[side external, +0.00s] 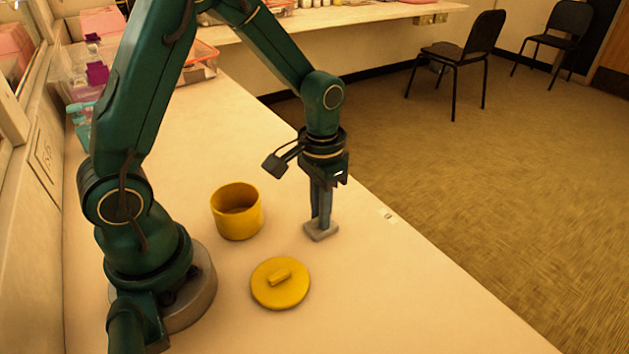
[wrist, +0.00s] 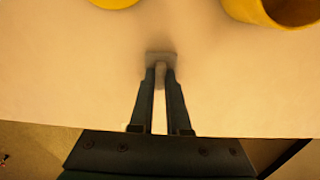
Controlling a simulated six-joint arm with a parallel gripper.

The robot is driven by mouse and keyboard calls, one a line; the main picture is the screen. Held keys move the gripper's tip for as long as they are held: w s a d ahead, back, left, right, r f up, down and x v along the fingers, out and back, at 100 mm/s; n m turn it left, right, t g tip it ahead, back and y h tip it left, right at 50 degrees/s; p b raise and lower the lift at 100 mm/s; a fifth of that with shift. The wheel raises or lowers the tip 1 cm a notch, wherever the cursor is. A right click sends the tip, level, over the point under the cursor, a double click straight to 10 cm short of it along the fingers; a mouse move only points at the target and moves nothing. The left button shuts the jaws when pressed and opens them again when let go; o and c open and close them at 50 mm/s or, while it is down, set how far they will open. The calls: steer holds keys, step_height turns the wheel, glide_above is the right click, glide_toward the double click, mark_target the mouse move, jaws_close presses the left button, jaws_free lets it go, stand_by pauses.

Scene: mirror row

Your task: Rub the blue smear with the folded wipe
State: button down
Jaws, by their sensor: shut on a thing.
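The folded wipe (side external: 320,233) is a small pale grey pad with an upright grip part. It looks flat on the table top or very close to it, to the right of the yellow pot. My gripper (side external: 320,214) points straight down and is shut on the wipe's raised part. In the wrist view the wipe (wrist: 161,56) shows just past the fingertips (wrist: 161,72). I see no blue smear in either view; whether the wipe or my gripper covers it I cannot tell.
An open yellow pot (side external: 237,214) stands left of my gripper. A yellow lid with a bar handle (side external: 280,284) lies in front. The table's (side external: 400,285) long edge is on the right, with a small pale tag near it. Clear tubs stand at the back left.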

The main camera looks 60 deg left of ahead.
steer(key=shift+s+r, duration=0.1)
steer(key=shift+s, duration=0.65)
steer(key=shift+r, duration=3.95)
